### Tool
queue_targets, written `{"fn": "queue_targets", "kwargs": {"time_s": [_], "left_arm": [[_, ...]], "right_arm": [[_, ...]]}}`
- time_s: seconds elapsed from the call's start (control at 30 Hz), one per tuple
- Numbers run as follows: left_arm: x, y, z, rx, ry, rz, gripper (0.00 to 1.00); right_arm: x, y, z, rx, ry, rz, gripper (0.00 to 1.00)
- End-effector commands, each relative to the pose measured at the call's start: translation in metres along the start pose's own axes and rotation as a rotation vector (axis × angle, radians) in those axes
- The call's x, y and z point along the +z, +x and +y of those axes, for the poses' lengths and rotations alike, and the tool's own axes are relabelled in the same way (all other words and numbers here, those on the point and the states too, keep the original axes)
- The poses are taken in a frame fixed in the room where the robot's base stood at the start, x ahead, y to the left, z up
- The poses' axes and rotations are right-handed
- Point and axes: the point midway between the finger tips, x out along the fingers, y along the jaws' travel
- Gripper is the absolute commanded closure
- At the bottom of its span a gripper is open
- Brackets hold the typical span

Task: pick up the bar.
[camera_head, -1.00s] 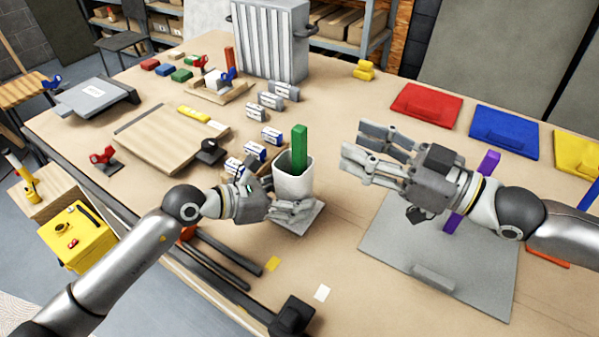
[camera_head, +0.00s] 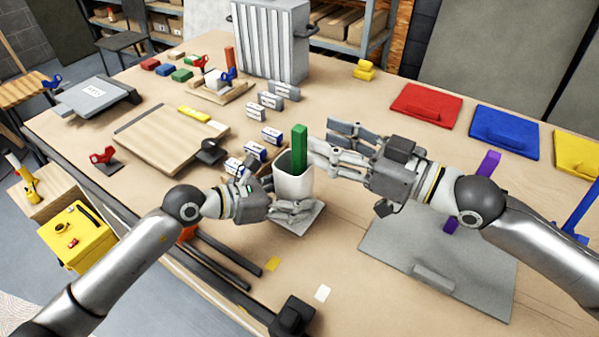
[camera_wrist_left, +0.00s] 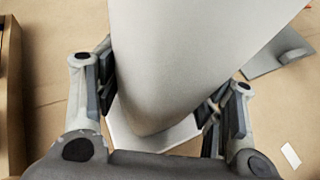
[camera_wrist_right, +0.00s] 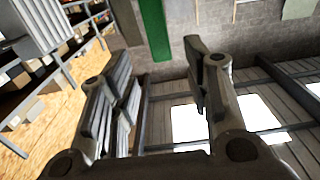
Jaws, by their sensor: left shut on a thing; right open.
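A green bar (camera_head: 299,147) stands upright in a white cup (camera_head: 293,183) on a small grey plate (camera_head: 300,220). The cup hides the bar's lower part. My left gripper (camera_head: 282,200) is shut on the cup from the left; in the left wrist view the cup (camera_wrist_left: 190,60) fills the space between its fingers. My right gripper (camera_head: 325,150) is open, its fingers just right of the bar near the cup's rim.
A grey panel (camera_head: 400,255) lies below my right arm, with a purple bar (camera_head: 489,162) nearby. Small white and grey boxes (camera_head: 270,135) stand behind the cup. Red (camera_head: 427,103), blue (camera_head: 503,130) and yellow (camera_head: 578,153) panels lie at the back right.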

Motion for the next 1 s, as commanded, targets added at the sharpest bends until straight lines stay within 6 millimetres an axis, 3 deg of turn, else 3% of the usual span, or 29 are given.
{"fn": "queue_targets", "kwargs": {"time_s": [0.27,0.7,1.0], "left_arm": [[-0.002,0.000,0.000,-0.001,-0.004,0.005,0.64],[-0.002,0.000,0.000,-0.001,-0.004,0.004,0.64],[-0.002,0.000,0.000,-0.001,-0.004,0.005,0.64]], "right_arm": [[-0.001,0.012,0.000,0.001,0.001,0.002,0.55],[-0.003,0.058,-0.002,0.000,0.001,0.001,0.55],[-0.002,0.061,-0.002,0.000,0.000,0.000,0.55]]}}
